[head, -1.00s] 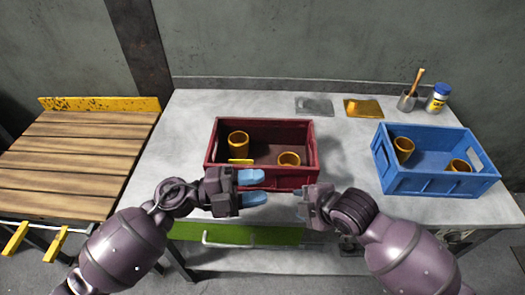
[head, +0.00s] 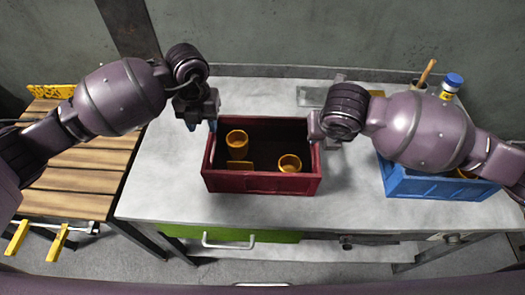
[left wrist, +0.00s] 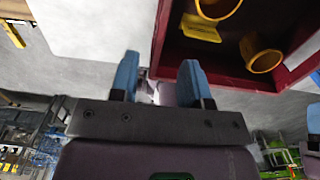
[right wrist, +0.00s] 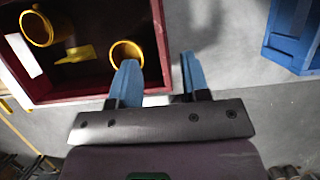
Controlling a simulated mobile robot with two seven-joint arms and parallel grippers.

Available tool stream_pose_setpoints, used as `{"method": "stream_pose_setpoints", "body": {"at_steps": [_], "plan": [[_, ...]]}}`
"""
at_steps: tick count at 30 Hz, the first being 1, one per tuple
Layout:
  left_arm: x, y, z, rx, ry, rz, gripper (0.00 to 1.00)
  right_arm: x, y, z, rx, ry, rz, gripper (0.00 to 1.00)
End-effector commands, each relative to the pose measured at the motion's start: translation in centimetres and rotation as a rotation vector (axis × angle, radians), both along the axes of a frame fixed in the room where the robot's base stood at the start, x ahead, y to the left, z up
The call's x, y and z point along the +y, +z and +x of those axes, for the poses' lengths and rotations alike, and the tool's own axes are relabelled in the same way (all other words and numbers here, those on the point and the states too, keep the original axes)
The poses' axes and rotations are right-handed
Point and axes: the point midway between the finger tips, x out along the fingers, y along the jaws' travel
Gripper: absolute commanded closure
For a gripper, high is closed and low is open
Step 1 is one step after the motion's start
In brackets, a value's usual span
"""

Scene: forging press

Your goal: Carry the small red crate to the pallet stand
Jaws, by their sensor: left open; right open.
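The small red crate (head: 262,183) stands on the grey workbench, with two orange cups (head: 237,145) and a yellow piece (head: 240,167) inside. My left gripper (head: 203,122) is open at the crate's left end; my right gripper (head: 316,132) is open at its right end. In the left wrist view, the crate's end wall (left wrist: 160,42) lines up between the blue fingers. In the right wrist view, the opposite end wall (right wrist: 157,35) does likewise. I cannot tell how deep the fingers reach. The slatted wooden pallet stand (head: 85,185) is at the left, partly behind my left arm.
A blue crate (head: 430,187) stands on the bench at right, partly hidden by my right arm. A bottle (head: 451,84) and a wooden-handled tool (head: 428,72) stand behind it. The bench (head: 160,175) is clear left of the red crate, towards the stand.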

Motion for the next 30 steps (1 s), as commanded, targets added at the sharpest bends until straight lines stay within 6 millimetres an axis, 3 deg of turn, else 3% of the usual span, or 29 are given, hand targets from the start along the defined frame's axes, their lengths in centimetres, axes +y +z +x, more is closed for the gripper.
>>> {"method": "stream_pose_setpoints", "body": {"at_steps": [11, 30], "plan": [[-0.1, -1.0, 0.0, 0.003, -0.001, -0.003, 0.57, 0.1, -0.9, 0.4, 0.002, -0.003, 0.005, 0.57], [0.0, -9.8, 0.0, 0.002, 0.0, -0.005, 0.57, -0.1, -9.1, 3.8, 0.0, -0.004, 0.004, 0.57]]}}
